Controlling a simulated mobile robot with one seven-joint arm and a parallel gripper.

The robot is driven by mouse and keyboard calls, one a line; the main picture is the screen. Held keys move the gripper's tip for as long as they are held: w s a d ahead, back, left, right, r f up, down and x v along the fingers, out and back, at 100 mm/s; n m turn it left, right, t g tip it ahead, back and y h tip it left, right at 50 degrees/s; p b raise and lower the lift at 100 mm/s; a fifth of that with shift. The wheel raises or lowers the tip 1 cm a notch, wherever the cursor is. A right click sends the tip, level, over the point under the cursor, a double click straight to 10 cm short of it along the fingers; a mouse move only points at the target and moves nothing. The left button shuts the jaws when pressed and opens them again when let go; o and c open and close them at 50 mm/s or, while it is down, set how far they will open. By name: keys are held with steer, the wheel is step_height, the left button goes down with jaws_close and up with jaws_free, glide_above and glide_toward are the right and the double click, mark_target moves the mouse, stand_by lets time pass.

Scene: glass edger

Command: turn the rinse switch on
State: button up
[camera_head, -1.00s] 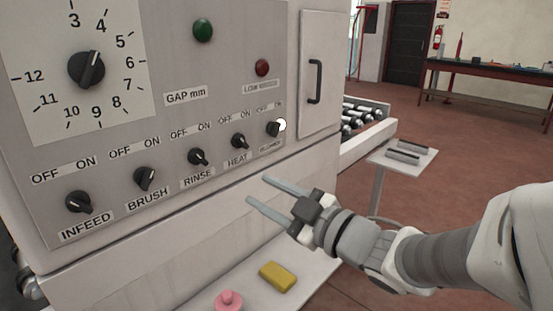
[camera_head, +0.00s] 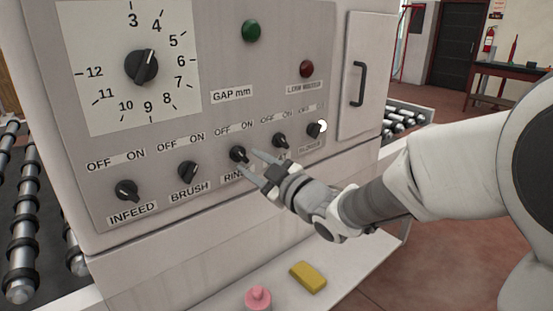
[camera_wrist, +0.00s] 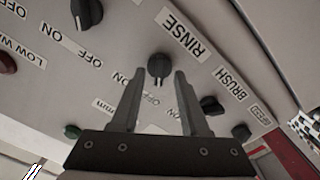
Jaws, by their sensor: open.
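The rinse switch (camera_head: 239,154) is a black rotary knob in the middle of the row on the grey panel, with OFF and ON labels above it. My gripper (camera_head: 247,162) is open in front of it, its fingertips close to the knob and partly covering the RINSE label. In the wrist view the rinse switch (camera_wrist: 159,66) shows between the tips of my open gripper (camera_wrist: 159,74), beyond them. I cannot tell whether the fingers touch it. Which label its pointer favours is not clear.
The brush knob (camera_head: 188,172) and heat knob (camera_head: 281,141) flank the rinse switch closely. The infeed knob (camera_head: 127,189) and blower knob (camera_head: 315,130) are farther out. A yellow block (camera_head: 308,277) and pink object (camera_head: 258,298) sit on the shelf below.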

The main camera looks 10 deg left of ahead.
steer(key=shift+x, duration=1)
jaws_close()
